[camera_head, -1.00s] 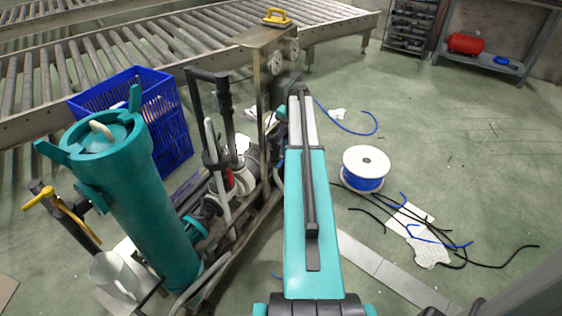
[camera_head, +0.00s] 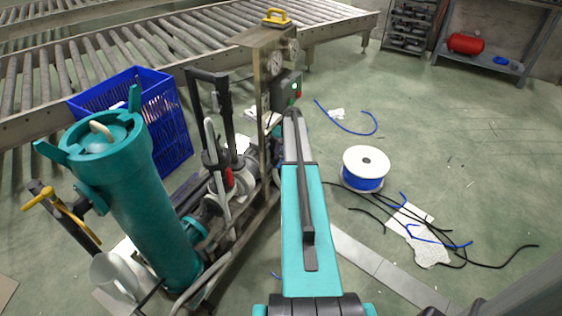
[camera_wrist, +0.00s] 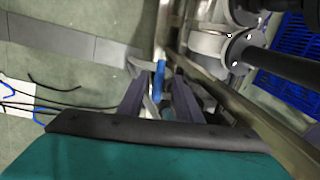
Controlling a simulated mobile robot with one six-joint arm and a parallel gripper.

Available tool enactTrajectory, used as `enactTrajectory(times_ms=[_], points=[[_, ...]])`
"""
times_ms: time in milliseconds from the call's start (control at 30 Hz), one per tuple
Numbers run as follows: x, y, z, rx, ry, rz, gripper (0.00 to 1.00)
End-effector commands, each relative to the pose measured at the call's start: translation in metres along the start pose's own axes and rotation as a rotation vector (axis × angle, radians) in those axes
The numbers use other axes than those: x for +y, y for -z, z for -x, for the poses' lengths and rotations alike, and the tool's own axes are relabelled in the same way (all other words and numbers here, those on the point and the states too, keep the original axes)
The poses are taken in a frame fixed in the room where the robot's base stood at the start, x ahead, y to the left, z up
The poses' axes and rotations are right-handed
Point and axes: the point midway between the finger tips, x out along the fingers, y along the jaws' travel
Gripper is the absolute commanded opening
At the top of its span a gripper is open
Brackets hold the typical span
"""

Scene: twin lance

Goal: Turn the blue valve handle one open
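The blue valve handle (camera_wrist: 159,77) shows in the wrist view as a short upright blue bar, near a pipe of the skid. My gripper (camera_wrist: 158,88) has its two dark fingers apart, one on each side of the blue handle in the picture. I cannot tell whether the handle is between the fingertips or just beyond them; no contact is visible. In the head view my arm reaches down beside the skid frame (camera_head: 264,110), and it hides the gripper and the handle.
A teal filter housing (camera_head: 145,200) and a blue crate (camera_head: 172,125) stand to the left. A control box (camera_head: 289,90) with green and red lights is mounted on the skid. A cable spool (camera_head: 366,168) and loose cables lie on the floor at right. Conveyors run behind.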

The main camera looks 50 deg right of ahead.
Motion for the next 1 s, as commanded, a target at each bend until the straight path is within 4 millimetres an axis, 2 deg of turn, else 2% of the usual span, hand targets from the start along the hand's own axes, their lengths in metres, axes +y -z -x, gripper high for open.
enactTrajectory(times_ms=[100, 233, 633, 800, 833, 1000], points=[[0.000, 0.000, -0.014, -0.002, -0.001, 0.000, 0.32], [0.000, 0.000, -0.024, 0.000, 0.000, 0.000, 0.32], [0.000, 0.000, -0.028, 0.000, 0.000, 0.000, 0.32], [0.000, 0.000, -0.028, 0.000, 0.000, 0.000, 0.03], [0.000, 0.000, -0.028, 0.000, 0.000, 0.000, 0.00], [0.000, 0.000, -0.028, 0.000, 0.000, 0.000, 0.00]])
